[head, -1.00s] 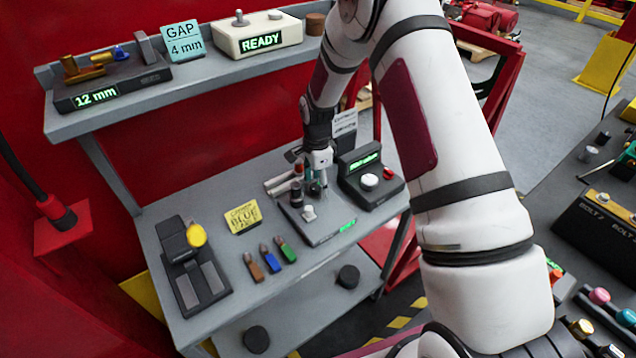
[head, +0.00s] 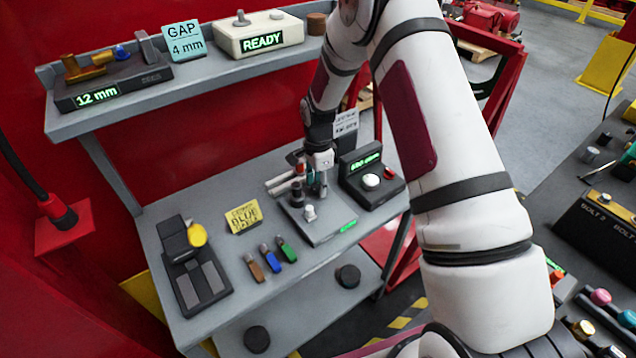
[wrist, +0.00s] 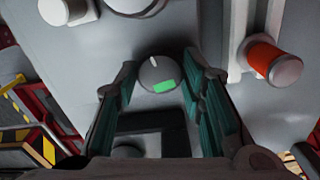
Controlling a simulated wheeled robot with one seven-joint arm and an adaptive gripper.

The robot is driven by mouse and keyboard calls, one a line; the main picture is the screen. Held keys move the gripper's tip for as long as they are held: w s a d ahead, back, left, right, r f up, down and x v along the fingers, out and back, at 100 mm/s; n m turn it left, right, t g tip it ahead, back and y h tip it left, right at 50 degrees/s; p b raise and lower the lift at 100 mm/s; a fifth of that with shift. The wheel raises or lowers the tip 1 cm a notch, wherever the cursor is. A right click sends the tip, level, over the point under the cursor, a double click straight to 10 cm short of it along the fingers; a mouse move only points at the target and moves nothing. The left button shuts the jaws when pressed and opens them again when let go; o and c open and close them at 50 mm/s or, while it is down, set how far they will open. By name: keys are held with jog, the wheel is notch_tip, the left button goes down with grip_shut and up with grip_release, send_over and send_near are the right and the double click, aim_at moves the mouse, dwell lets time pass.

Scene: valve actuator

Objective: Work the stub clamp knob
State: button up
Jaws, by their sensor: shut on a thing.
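In the wrist view a round grey knob (wrist: 157,73) with a white pointer line and a green patch sits between the teal-padded fingers of my gripper (wrist: 160,78). My gripper is shut on this knob. In the head view my gripper (head: 319,190) points down at the back of a grey fixture plate (head: 328,230) on the bench; the fingers hide the gripped knob there. A white-topped knob (head: 310,213) stands nearer the front of the plate. A red cylinder (wrist: 272,62) with a grey end lies right of the fingers in the wrist view.
A black box (head: 360,170) with a green-lit display, a white button and a red button stands close right of the fixture. A yellow note (head: 243,217), several coloured pegs and a black stand (head: 195,270) are to the left. The shelf (head: 200,75) is above.

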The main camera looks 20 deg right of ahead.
jog(key=n+b, duration=0.1)
jog(key=n, duration=0.3)
jog(key=shift+n, duration=0.3)
jog(key=n+b, duration=0.1)
jog(key=n, duration=0.3)
jog(key=n+b, duration=0.1)
jog(key=n, duration=0.3)
jog(key=n+b, duration=0.1)
jog(key=n, duration=0.3)
jog(key=shift+n, duration=0.3)
jog(key=n, duration=0.3)
jog(key=shift+n+b, duration=0.4)
jog(key=n, duration=0.3)
jog(key=shift+n, duration=0.3)
jog(key=n, duration=0.4)
jog(key=shift+b, duration=0.3)
jog(key=shift+n, duration=1.8)
